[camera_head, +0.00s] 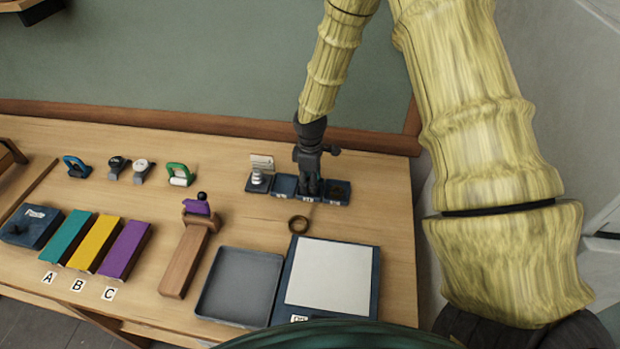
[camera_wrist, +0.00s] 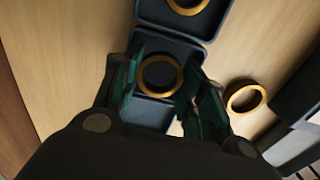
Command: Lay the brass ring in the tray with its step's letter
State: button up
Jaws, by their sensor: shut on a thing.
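My gripper (camera_head: 309,188) points down over one of the small dark trays in a row at the back right. In the wrist view my gripper (camera_wrist: 157,88) is shut on a brass ring (camera_wrist: 145,86), which is between the fingers over a dark tray (camera_wrist: 170,45); whether it touches the tray floor I cannot tell. The tray on the right end (camera_head: 346,201) holds another brass ring (camera_wrist: 187,8). A third brass ring (camera_head: 298,224) lies on the bare table in front of the row and also shows in the wrist view (camera_wrist: 246,97). The trays' labels are too small to read.
A metal lamp part with a card (camera_head: 260,170) stands at the row's left end. Teal (camera_head: 67,238), yellow (camera_head: 94,243) and purple (camera_head: 124,249) blocks lie left behind cards A, B and C. A wooden stand (camera_head: 186,260), grey tray (camera_head: 240,252) and white-panelled board (camera_head: 330,272) lie in front.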

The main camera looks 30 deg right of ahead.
jog(key=shift+f, duration=0.65)
jog(key=o, duration=1)
jog(key=shift+r, duration=0.15)
jog(key=shift+r, duration=0.65)
notch_tip(320, 180, up, 12)
jog(key=b, duration=0.4)
jog(key=shift+f, duration=0.15)
